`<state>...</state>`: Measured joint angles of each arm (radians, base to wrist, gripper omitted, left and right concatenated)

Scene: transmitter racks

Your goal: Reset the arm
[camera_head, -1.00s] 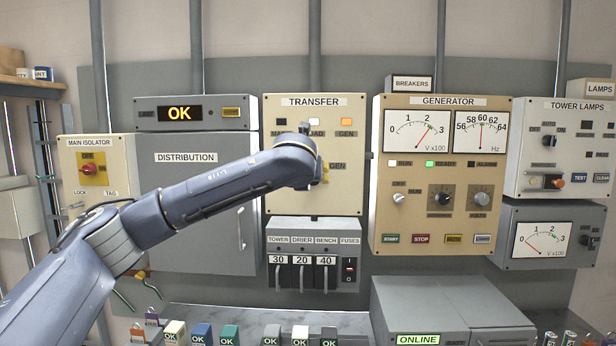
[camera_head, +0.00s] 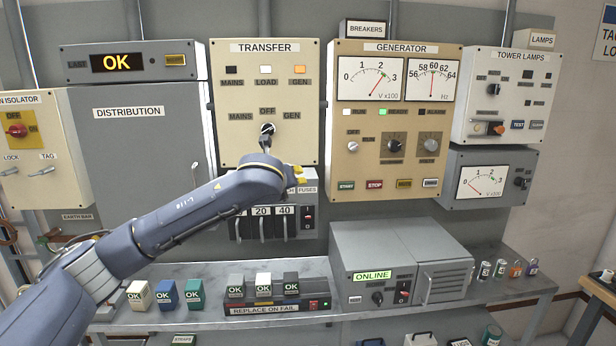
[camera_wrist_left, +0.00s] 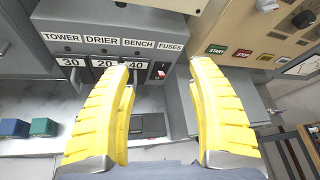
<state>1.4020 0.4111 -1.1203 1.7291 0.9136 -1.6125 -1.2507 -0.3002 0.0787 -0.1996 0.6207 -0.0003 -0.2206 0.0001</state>
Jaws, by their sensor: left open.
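My left arm comes in from the left in the head view. Its gripper (camera_head: 297,172) shows only as yellow fingertips, just below the TRANSFER panel (camera_head: 228,140) and in front of the fuse box (camera_head: 307,227). In the left wrist view, the left gripper (camera_wrist_left: 163,75) is open, with two yellow fingers wide apart and nothing between them. The fuse box (camera_wrist_left: 110,25) with its TOWER, DRIER, BENCH and FUSES labels lies beyond the fingers. The transfer knob (camera_head: 267,129) is in plain view, apart from the gripper. My right gripper is not in view.
The GENERATOR panel (camera_head: 342,185) is to the right, with its green lamp lit. The grey ONLINE unit (camera_head: 375,250) stands on the bench (camera_head: 205,271). Several OK modules (camera_head: 165,293) stand in front. The DISTRIBUTION cabinet (camera_head: 140,150) is behind my arm.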

